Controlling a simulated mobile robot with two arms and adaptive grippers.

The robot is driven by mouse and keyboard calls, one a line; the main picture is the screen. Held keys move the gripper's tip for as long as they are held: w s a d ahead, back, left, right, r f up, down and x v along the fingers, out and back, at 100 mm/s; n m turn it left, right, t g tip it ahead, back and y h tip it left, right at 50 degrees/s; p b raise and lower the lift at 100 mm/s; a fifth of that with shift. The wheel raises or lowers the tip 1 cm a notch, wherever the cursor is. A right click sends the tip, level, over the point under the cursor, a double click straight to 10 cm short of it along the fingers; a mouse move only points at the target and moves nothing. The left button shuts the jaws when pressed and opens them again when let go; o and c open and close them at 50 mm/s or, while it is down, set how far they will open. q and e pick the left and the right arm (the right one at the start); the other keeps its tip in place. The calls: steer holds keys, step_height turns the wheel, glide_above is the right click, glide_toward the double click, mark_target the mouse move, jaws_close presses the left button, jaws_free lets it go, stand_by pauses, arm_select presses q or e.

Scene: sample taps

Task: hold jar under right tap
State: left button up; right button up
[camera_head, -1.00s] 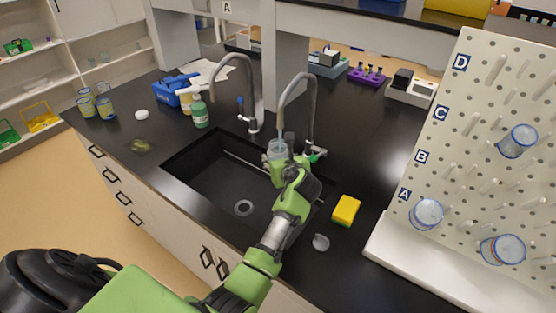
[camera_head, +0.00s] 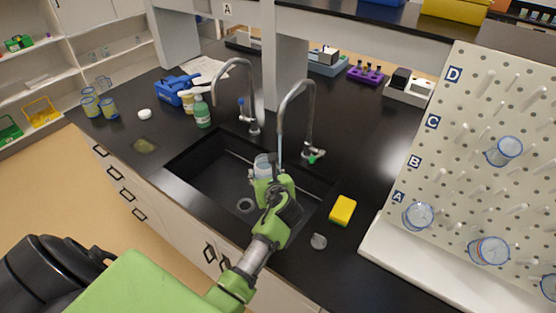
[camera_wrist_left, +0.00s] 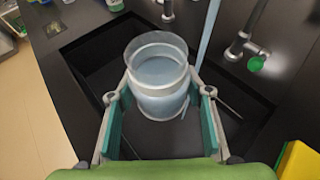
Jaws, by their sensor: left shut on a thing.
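A clear glass jar (camera_head: 263,168) is held upright over the black sink (camera_head: 215,185); it also shows in the left wrist view (camera_wrist_left: 158,75), with pale bluish liquid inside. My left gripper (camera_head: 272,184) is shut around the jar's sides, one finger on each side in the wrist view (camera_wrist_left: 160,115). The right tap (camera_head: 311,110) arches over the sink. A pale blue water stream (camera_wrist_left: 209,30) falls from its spout. In the wrist view the stream passes just right of the jar's rim, not into its mouth. My right gripper is not in view.
The left tap (camera_head: 253,95) stands beside the right one. A yellow sponge (camera_head: 343,210) and small clear lid-like piece (camera_head: 318,241) lie right of the sink. A pegboard (camera_head: 455,150) with glassware stands at right. Green bottle (camera_head: 202,112) stands behind-left.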

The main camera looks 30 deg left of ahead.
arm_select(q)
steer(key=s+r, duration=0.3)
steer(key=s, duration=0.3)
steer(key=shift+s+a, duration=0.25)
steer(key=shift+s, duration=0.05)
steer(key=shift+w+f, duration=0.1)
